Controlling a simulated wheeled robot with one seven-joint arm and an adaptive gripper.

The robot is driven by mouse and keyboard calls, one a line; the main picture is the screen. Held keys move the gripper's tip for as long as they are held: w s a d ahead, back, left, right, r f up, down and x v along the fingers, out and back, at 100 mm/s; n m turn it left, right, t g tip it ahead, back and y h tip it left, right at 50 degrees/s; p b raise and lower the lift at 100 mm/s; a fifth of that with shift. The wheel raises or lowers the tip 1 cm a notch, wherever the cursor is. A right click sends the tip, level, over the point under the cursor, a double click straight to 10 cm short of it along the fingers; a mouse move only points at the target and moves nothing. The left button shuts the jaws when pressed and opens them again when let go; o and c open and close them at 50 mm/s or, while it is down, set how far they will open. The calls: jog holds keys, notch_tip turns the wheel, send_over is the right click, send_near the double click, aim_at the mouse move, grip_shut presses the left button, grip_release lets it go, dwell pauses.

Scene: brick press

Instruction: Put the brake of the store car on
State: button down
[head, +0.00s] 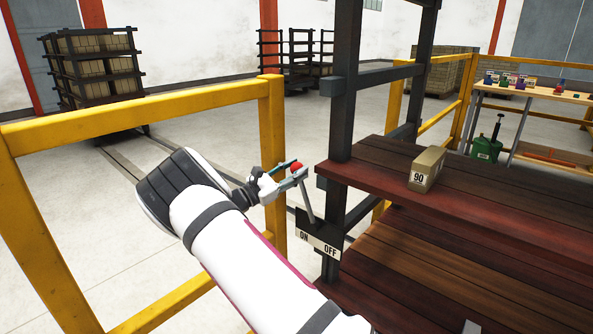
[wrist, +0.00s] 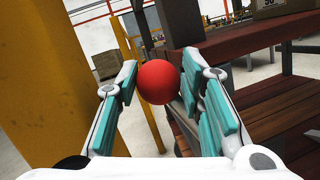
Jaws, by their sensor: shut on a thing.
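The brake lever (head: 307,204) is a grey bar with a red ball knob (head: 296,167) on top. It rises from a dark plate (head: 318,240) marked ON at left and OFF at right, on the post of the near car with dark frame and wooden decks (head: 450,240). The lever leans up and left, toward the ON side. My gripper (head: 289,168) reaches in from the left and is shut on the knob. In the wrist view the knob (wrist: 158,82) sits between the teal finger pads; the lever's bar runs down behind it, partly hidden by the right finger.
A yellow railing (head: 272,150) stands close behind and left of my arm. A brick marked 90 (head: 426,169) lies on the upper deck. Loaded racks (head: 100,65) stand far left.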

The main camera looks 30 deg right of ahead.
jog(key=shift+w+a+f, duration=0.1)
jog(key=shift+w+f, duration=0.05)
jog(key=shift+f, duration=0.1)
jog(key=c, duration=1.1)
grip_release()
jog(key=shift+f, duration=0.1)
jog(key=v, duration=1.2)
